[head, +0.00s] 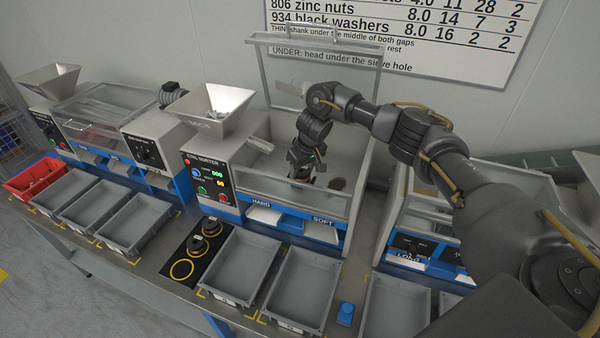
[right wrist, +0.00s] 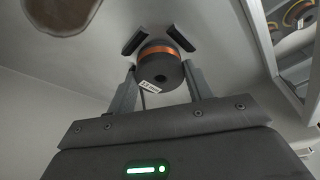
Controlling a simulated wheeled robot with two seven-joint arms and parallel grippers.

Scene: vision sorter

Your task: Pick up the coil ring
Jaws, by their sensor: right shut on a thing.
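The coil ring (right wrist: 158,72) is a dark grey ring with a copper-orange band and a white tag, in the right wrist view. It sits between the two fingers of my right gripper (right wrist: 160,78), which is shut on it. In the head view my right gripper (head: 303,174) points down inside the open bay of the coil sorter (head: 208,163). There the coil ring is mostly hidden by the gripper, and I cannot tell whether it touches the bay floor. My left gripper is not in view.
The bay's clear front wall (head: 290,193) and raised lid frame (head: 318,50) surround my right arm. A black pad (head: 194,254) with ring-shaped items and grey bins (head: 243,265) stand in front. Another machine (head: 410,245) stands right.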

